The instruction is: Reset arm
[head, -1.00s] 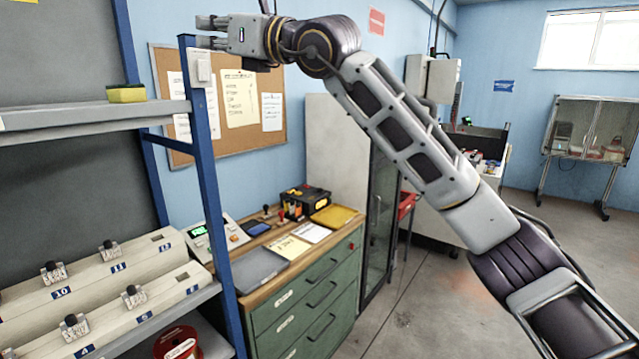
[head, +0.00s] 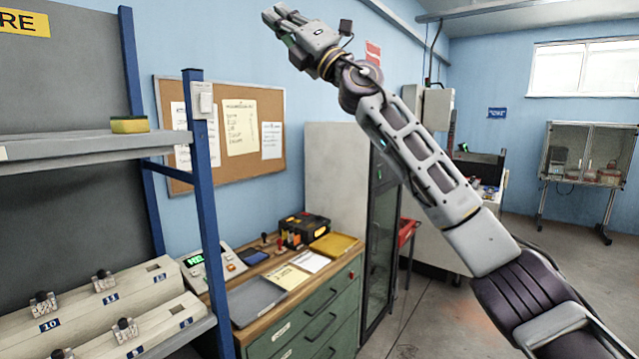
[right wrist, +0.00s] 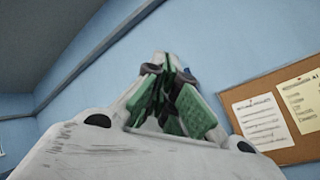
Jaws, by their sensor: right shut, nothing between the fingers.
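My right arm comes in from the lower right of the head view and reaches up to the left. Its gripper (head: 281,14) is raised high in front of the blue wall, above the corkboard. In the right wrist view the gripper (right wrist: 172,75) shows its green-padded fingers close together, with nothing between them. It touches nothing. My left gripper is in neither view.
A green drawer bench (head: 310,320) and a grey cabinet (head: 335,170) stand beyond. Open floor lies at the right.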

